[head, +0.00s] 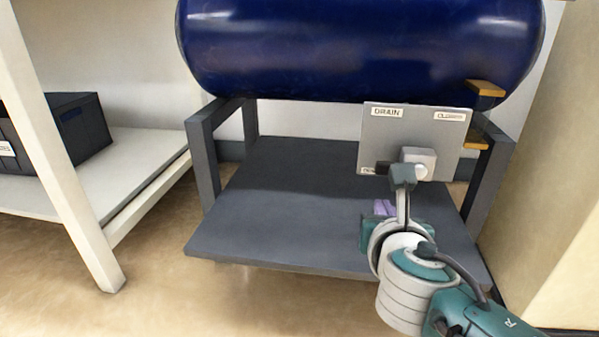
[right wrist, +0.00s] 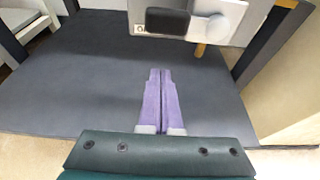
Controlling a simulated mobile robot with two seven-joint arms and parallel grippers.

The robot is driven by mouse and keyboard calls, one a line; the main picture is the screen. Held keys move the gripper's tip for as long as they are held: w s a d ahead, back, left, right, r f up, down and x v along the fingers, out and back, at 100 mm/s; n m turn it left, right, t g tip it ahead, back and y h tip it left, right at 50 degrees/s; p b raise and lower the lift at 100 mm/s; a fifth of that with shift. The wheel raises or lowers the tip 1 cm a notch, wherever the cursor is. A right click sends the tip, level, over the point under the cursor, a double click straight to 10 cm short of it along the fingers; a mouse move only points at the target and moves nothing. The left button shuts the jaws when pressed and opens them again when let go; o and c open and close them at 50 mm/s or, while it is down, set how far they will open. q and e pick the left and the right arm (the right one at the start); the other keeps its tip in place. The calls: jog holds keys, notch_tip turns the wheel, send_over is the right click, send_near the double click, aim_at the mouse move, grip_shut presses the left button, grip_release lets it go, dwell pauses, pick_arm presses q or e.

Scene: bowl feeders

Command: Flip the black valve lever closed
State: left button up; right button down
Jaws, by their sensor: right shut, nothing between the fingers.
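A grey panel (head: 440,150) bears a DRAIN label at top left, a CLOSED label at top right and a partly hidden label at bottom left. A light grey valve block (head: 420,157) sticks out of it. The black lever (head: 382,168) points left from the block, near the bottom-left label; in the right wrist view the lever (right wrist: 167,22) shows at the top, beside the block (right wrist: 208,28). My right gripper (head: 384,207) is below the lever in the head view. In the right wrist view its purple fingers (right wrist: 160,73) are together and empty, apart from the lever. My left gripper is out of view.
A large blue tank (head: 360,45) rests on a dark grey stand above the panel. The stand's lower shelf (head: 300,215) is bare to the left of my arm. A white rack with a black bin (head: 75,125) stands left; a beige wall (head: 555,170) is close on the right.

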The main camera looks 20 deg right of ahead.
pick_arm(q)
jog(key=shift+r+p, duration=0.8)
jog(key=shift+p, duration=0.2)
pick_arm(e)
notch_tip(320, 180, up, 4)
jog(key=shift+s, duration=0.1)
jog(key=shift+d+r, duration=0.1)
